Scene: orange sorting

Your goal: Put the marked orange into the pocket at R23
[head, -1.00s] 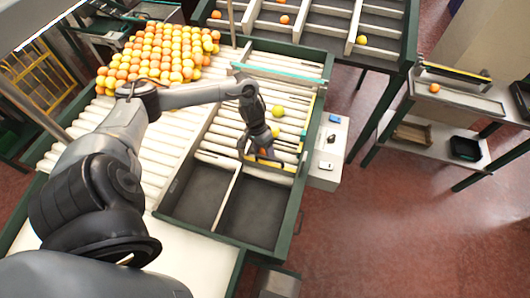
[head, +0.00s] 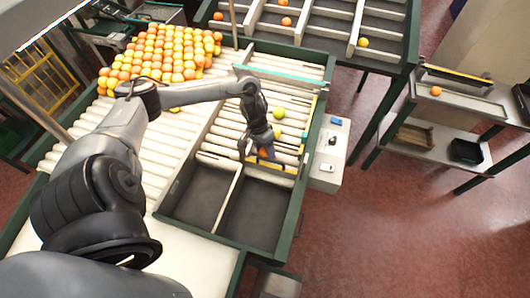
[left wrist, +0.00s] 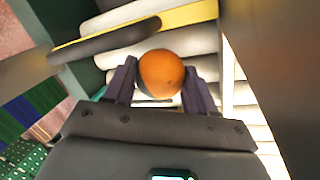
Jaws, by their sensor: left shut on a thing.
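My left gripper (head: 264,154) is low over the white rollers at the right side of the sorting table. It is shut on an orange (left wrist: 161,73); in the left wrist view the orange sits between the two dark fingertips, with a small dark spot on its skin. In the head view the orange is mostly hidden by the gripper. I cannot tell whether it still touches the rollers. No pocket label R23 is readable; a rack of divided pockets (head: 327,26) stands at the back. My right gripper is not in view.
A yellow-green fruit (head: 279,113) lies on the rollers behind the gripper. A yellow bar (head: 275,169) edges the rollers, with empty dark bins (head: 255,212) in front. Many fruits (head: 160,55) lie at the back left. A side shelf (head: 460,101) stands at right.

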